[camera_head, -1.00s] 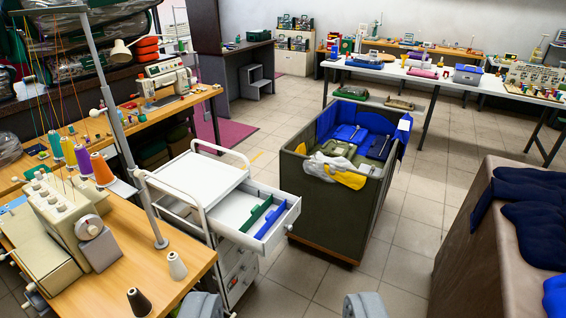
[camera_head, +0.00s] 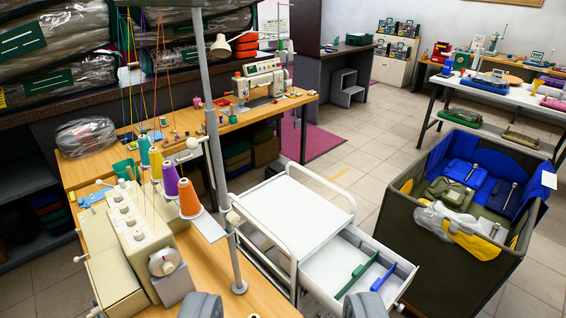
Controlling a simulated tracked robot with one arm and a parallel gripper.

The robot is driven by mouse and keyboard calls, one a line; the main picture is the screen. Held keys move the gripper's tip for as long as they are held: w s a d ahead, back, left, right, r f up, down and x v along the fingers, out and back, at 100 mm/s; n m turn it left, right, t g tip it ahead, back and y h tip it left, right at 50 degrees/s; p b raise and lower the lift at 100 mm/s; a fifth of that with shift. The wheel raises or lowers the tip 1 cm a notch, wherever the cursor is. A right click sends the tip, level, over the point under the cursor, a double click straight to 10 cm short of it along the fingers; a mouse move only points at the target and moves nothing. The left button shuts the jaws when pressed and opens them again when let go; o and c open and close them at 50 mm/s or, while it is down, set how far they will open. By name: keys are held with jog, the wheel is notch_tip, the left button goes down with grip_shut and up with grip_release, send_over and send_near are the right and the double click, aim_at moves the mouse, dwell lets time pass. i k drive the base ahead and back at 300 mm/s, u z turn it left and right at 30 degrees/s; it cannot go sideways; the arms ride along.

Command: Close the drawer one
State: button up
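A white trolley (camera_head: 295,208) stands in the lower middle of the view. Its top drawer (camera_head: 345,262) is pulled out toward the lower right, with a green divider (camera_head: 350,280) and a blue divider (camera_head: 361,276) inside. My gripper (camera_head: 282,306) shows as two grey fingertips at the bottom edge, set wide apart with nothing between them. The right fingertip overlaps the drawer in the picture; I cannot tell whether it touches. The lower drawers are out of view.
A wooden table with an overlock machine (camera_head: 138,245), thread cones and a grey pole (camera_head: 222,170) stands left of the trolley. A dark bin (camera_head: 435,240) of folded items stands to its right.

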aim_at(323, 275)
jog(key=z, duration=0.2)
jog(key=i, duration=1.35)
jog(key=z, duration=0.65)
